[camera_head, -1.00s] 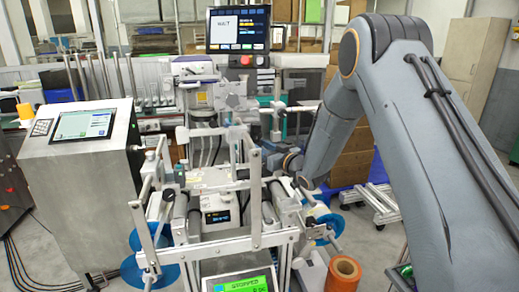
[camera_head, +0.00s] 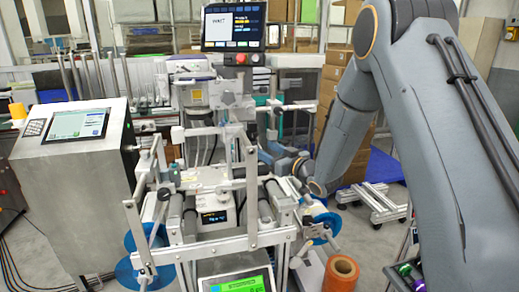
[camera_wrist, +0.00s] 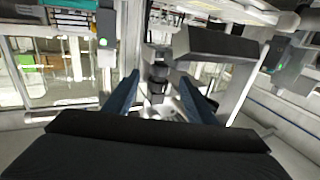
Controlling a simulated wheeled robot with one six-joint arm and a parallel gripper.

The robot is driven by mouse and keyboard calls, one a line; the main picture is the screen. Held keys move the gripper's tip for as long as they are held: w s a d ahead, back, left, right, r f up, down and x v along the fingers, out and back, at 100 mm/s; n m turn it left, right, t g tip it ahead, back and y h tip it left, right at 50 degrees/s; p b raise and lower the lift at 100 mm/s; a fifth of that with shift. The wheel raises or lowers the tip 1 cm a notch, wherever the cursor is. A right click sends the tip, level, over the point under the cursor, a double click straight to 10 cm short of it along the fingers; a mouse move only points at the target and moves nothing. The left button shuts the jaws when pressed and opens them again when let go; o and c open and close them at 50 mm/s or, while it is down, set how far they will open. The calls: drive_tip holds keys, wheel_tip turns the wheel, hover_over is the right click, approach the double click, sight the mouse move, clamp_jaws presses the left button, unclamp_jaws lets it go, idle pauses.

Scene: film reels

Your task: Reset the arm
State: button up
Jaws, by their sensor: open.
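My arm (camera_head: 420,120) reaches in from the right in the head view, bent at the elbow and folding down toward the machine. Its wrist end is beside the right side of the film machine (camera_head: 225,205); the fingers cannot be made out there. In the wrist view my gripper (camera_wrist: 168,100) shows two blue fingers standing apart with nothing between them. Grey and black machine parts lie beyond the fingers. I see no held object.
An orange roll (camera_head: 342,272) stands low at the front right. Blue reels (camera_head: 140,262) flank the machine. A grey cabinet with a screen (camera_head: 78,125) stands at left. A monitor (camera_head: 235,27) is above.

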drive_tip(key=shift+v, duration=1.1)
drive_tip(key=w+d+m+h, duration=0.1)
drive_tip(key=d+m+h, duration=0.2)
drive_tip(key=d+h, duration=0.25)
drive_tip(key=s+d+f+m+g+h, duration=0.2)
drive_tip(key=s+d+f+g+h, duration=0.25)
drive_tip(key=s+d, duration=0.5)
drive_tip(key=s+d+f+m+g, duration=0.1)
drive_tip(key=s+g, duration=0.2)
drive_tip(key=s, duration=0.7)
drive_tip(key=s+d+f+m+g+h, duration=0.1)
drive_tip(key=s+f+g, duration=0.1)
drive_tip(key=s, duration=0.8)
drive_tip(key=s+d+f+g, duration=0.1)
drive_tip(key=s+g, duration=0.3)
drive_tip(key=s, duration=0.6)
drive_tip(key=shift+s+f+m, duration=0.35)
drive_tip(key=shift+m, duration=0.05)
